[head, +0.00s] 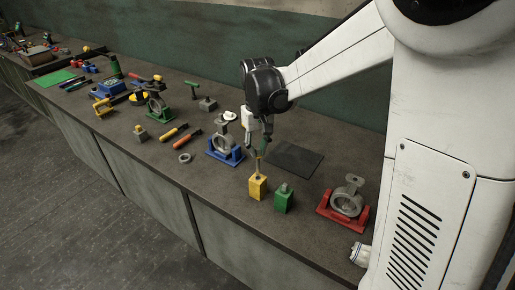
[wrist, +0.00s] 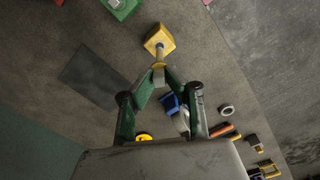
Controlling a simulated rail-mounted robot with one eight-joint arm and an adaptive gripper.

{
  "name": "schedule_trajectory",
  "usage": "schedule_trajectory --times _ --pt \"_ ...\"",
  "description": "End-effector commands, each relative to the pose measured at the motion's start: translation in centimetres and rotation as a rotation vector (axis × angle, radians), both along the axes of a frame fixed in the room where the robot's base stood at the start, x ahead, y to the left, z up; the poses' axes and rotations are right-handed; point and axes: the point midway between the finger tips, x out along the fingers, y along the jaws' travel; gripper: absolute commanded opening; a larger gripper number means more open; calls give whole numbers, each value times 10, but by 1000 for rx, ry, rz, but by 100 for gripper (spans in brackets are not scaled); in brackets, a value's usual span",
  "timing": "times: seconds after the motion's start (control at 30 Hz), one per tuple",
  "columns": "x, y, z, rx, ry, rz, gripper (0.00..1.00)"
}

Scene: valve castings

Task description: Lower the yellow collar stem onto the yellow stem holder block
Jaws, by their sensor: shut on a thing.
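The yellow stem holder block (head: 258,188) stands on the bench below my gripper (head: 262,154). It also shows in the wrist view (wrist: 168,38). My gripper, also in the wrist view (wrist: 159,71), is shut on the yellow collar stem (wrist: 160,52). The yellow collar sits at the fingertips and the grey shaft points down at the block. In the head view the stem (head: 258,170) looks upright, its lower end at the block's top. I cannot tell whether it is inside the block or just above it.
A green block (head: 284,201) stands close right of the yellow one. A blue cradle with a casting (head: 225,150) is at the left, a red cradle (head: 341,218) at the right. A dark mat (head: 295,160) lies behind. Loose tools (head: 187,139) and a ring (head: 185,157) lie further left.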

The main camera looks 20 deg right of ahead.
Motion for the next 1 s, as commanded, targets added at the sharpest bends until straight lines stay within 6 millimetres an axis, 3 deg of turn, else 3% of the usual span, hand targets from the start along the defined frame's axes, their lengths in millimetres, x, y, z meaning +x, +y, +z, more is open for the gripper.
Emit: schedule_trajectory --times 1.0 --pt "0 0 -24 0 0 0 0"
